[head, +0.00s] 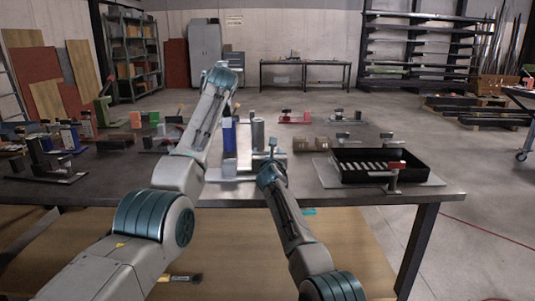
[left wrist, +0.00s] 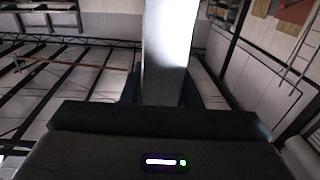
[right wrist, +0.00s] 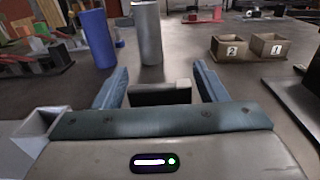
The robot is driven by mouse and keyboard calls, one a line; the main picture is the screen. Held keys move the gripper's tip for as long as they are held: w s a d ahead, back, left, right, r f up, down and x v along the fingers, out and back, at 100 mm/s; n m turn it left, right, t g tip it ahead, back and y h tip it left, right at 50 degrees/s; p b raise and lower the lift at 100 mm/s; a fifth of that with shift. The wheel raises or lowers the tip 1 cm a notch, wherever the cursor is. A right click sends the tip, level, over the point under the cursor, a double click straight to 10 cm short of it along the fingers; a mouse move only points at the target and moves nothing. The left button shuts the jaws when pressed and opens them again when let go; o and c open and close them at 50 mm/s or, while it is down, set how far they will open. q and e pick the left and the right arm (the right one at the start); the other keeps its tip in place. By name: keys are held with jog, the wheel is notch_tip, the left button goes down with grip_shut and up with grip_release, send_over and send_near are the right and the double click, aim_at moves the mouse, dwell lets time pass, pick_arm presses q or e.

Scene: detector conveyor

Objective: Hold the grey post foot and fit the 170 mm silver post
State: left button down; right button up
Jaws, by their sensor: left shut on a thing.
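My left gripper (left wrist: 162,98) is shut on a silver post (left wrist: 168,45), which fills the upper middle of the left wrist view. In the head view a pale upright bar (head: 243,145), apparently this post, shows below the end of my left arm, above the grey plate. The left fingers are hidden there behind the arm. My right gripper (right wrist: 160,85) is open, low over the table's front; it also shows in the head view (head: 270,148). A dark block with a light grey corner (right wrist: 160,94) lies between its fingers, apparently apart from both. I cannot tell if it is the post foot.
Beyond the right gripper stand a blue cylinder (right wrist: 97,38) and a silver cylinder (right wrist: 147,32). Two numbered brown boxes (right wrist: 250,46) stand to the right. A black tray (head: 345,178) is at the table's right end. Fixtures crowd the left side.

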aim_at(227, 126)
jog(key=c, duration=1.3)
pick_arm(q)
jog(key=shift+h, duration=0.3)
notch_tip(227, 126, down, 16)
jog(key=shift+s+f, duration=0.15)
jog(key=shift+f, duration=0.15)
jog(key=c, duration=1.1)
grip_release()
jog(key=s, duration=1.2)
